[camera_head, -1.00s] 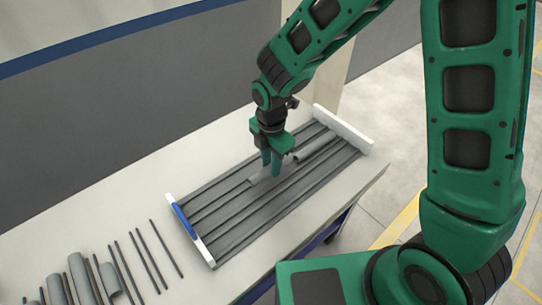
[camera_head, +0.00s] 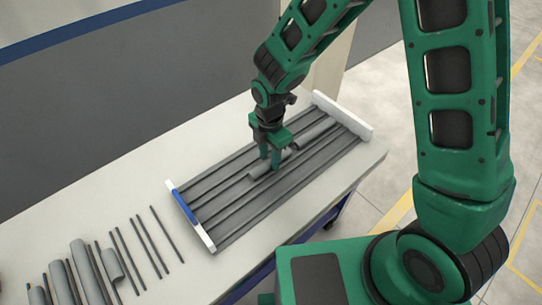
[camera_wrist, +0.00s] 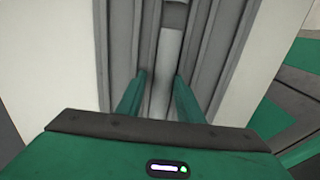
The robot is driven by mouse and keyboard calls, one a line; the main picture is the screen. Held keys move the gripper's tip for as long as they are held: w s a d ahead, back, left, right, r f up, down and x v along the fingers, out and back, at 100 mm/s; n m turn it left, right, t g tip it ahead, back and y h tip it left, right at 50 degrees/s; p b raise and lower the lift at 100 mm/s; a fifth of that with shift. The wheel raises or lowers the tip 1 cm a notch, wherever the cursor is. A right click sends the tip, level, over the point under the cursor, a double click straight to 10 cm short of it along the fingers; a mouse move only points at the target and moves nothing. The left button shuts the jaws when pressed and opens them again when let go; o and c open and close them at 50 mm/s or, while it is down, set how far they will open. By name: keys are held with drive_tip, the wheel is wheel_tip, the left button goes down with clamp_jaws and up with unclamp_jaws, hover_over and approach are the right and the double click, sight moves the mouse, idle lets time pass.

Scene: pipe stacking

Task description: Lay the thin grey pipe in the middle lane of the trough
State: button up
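The grey trough (camera_head: 206,209) lies on the table, with long parallel lanes and a white end board at each end. A short grey pipe (camera_head: 258,173) lies in a lane near the trough's middle. Another grey pipe (camera_head: 316,134) lies farther along, towards the far end. My gripper (camera_head: 269,163) points down over the nearer pipe, its two fingers apart. In the wrist view my gripper (camera_wrist: 159,76) has one finger on each side of a light grey pipe (camera_wrist: 167,62), with a gap at the left finger. The palm hides the pipe's near end.
Several loose pipes, thick ones (camera_head: 84,268) and thin dark ones (camera_head: 166,234), lie on the table at the lower left. The near end board carries a blue strip (camera_head: 184,208). A grey wall stands behind the table. Bare tabletop (camera_head: 150,187) lies left of the trough.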

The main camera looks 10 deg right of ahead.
sight(270, 159)
drive_tip(key=shift+s+d+f, duration=0.2)
drive_tip(key=shift+s+d, duration=0.1)
drive_tip(key=shift+s, duration=0.15)
wheel_tip(270, 159, up, 11)
drive_tip(key=shift+w+a, duration=0.2)
drive_tip(key=shift+w, duration=0.2)
idle(0.4)
